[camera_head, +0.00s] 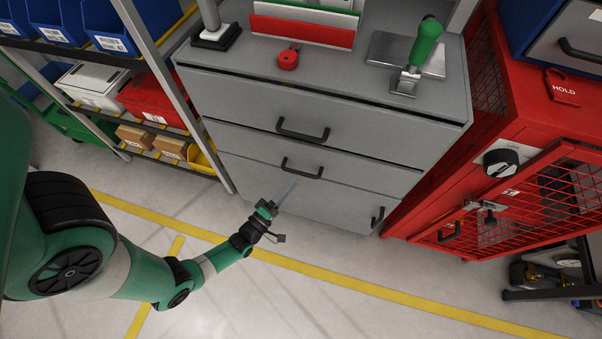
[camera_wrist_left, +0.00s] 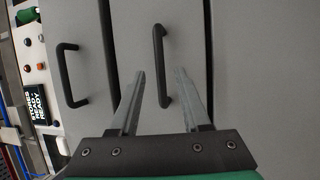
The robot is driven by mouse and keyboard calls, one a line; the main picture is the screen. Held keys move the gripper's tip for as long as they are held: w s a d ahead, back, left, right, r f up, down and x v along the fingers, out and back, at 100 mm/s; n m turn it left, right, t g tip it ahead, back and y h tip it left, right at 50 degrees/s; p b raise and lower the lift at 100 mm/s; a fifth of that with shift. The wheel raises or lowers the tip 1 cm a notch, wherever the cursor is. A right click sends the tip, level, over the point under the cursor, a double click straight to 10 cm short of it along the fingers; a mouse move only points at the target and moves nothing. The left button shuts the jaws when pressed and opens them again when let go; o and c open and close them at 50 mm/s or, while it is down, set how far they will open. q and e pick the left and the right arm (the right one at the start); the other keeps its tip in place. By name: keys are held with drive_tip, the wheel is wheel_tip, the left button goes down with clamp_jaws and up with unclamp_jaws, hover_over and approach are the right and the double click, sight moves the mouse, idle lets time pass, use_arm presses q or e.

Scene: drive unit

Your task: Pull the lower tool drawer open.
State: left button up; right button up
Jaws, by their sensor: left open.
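The lower tool drawer (camera_head: 345,172) is a grey front in the grey cabinet, with a black bar handle (camera_head: 302,168). It looks shut, flush with the fronts around it. My left gripper (camera_head: 288,187) is open and empty, in front of the cabinet just below that handle. In the left wrist view, this handle (camera_wrist_left: 158,60) stands ahead of my open left gripper (camera_wrist_left: 160,75). Its near end appears between the two fingers, with no clear contact. My right gripper is in neither view.
A red mesh cabinet (camera_head: 510,190) stands close on the right, a shelf rack (camera_head: 165,90) on the left. The floor (camera_head: 290,300) in front is clear.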

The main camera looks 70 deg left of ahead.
sight(301, 172)
use_arm(q)
drive_tip(key=x, duration=0.5)
drive_tip(key=shift+w+a+b, duration=0.15)
drive_tip(key=shift+w+b, duration=0.05)
drive_tip(key=shift+b, duration=0.1)
clamp_jaws()
idle(1.0)
